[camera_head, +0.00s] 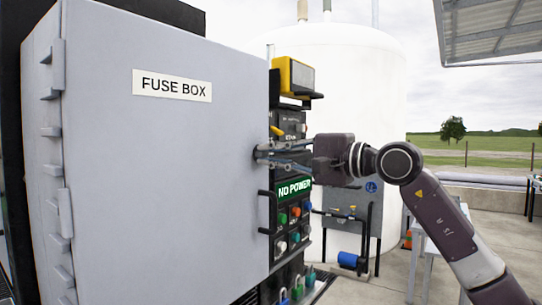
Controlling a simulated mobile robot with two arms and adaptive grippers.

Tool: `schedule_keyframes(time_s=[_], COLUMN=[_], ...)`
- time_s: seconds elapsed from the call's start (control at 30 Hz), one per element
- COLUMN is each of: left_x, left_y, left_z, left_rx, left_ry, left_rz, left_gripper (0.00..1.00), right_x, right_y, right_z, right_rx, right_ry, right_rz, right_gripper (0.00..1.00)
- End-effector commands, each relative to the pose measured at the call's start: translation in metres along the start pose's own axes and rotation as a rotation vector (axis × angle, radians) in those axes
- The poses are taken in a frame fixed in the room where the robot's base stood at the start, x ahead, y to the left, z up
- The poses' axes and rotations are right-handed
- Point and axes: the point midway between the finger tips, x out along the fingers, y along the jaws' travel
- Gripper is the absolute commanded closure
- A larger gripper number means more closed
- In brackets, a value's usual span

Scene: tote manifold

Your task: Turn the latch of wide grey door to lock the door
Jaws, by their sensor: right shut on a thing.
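The wide grey door (155,185) fills the left and middle of the head view and bears a white "FUSE BOX" label (172,86). Its hinges show along the left edge. My right gripper (262,155) reaches in from the right, and its fingertips are at the door's right edge, below a yellow lever. It is shut on a small part there, which appears to be the door's latch; the fingers mostly hide it, so its angle cannot be told. My left gripper is not in view.
A black panel with a green "NO POWER" display (294,188) and coloured buttons stands just right of the door. A yellow box (292,77) sits above it. A white tank (345,85) stands behind. Concrete floor is open at lower right.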

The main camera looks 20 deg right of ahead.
Motion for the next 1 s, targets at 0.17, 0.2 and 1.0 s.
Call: schedule_keyframes(time_s=[0.17,0.2,1.0], left_x=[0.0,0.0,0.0], left_y=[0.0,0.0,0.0], left_z=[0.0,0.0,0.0], left_rx=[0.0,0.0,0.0], left_ry=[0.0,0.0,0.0], left_rz=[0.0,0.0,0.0], left_gripper=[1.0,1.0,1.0], right_x=[0.001,0.001,-0.077], right_y=[0.002,0.002,0.002], right_z=[0.0,0.0,-0.002], right_rx=[-0.002,-0.002,-0.001], right_ry=[0.0,0.0,0.005], right_rz=[0.005,0.004,0.004], right_gripper=[0.83,0.78,0.72])
